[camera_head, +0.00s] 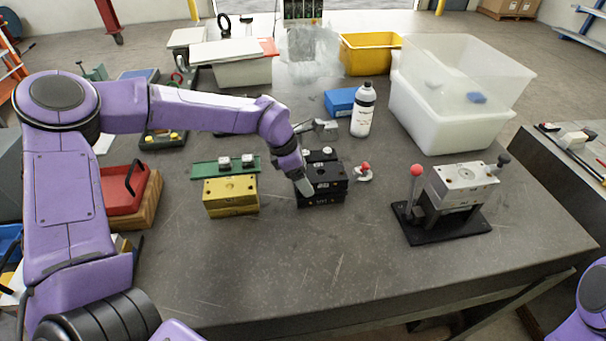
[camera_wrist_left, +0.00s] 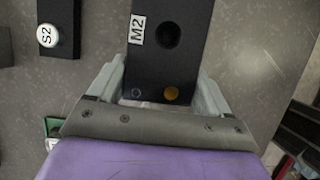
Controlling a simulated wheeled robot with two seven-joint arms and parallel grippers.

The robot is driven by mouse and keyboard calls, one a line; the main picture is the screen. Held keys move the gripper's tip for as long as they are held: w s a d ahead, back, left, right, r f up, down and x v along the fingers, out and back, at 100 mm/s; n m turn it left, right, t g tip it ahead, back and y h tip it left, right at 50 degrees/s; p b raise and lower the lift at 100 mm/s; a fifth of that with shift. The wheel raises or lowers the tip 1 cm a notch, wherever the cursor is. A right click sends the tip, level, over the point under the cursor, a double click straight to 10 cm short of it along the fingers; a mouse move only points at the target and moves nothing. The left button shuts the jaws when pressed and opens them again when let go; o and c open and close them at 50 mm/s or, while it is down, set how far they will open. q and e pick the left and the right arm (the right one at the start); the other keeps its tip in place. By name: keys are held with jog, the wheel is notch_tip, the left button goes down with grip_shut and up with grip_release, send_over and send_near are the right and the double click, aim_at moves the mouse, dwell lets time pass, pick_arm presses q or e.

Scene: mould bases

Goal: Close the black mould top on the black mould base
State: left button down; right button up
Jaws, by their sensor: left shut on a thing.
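The black mould top (camera_head: 326,173), labelled M2 with a dark hole, is between the fingers of my left gripper (camera_wrist_left: 160,88), which is shut on it. The mould top also shows in the left wrist view (camera_wrist_left: 165,65). In the head view it is directly over the black mould base (camera_head: 325,200), and the two look stacked and roughly aligned. I cannot tell whether a thin gap is left between them. My arm covers the left part of both. My right gripper is out of view; only part of the right arm shows at bottom right.
A yellow mould block (camera_head: 231,196) stands left, with a green plate (camera_head: 207,170) behind it. Behind the black mould is a black plate (camera_wrist_left: 62,20) with white S2 knob. The table front is clear.

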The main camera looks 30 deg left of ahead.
pick_arm(q)
jog(key=shift+f, duration=0.15)
dwell(0.3)
grip_release()
jog(key=shift+s, duration=0.1)
jog(key=b+v, duration=0.2)
jog(key=v, duration=0.8)
jog(key=shift+r, duration=0.25)
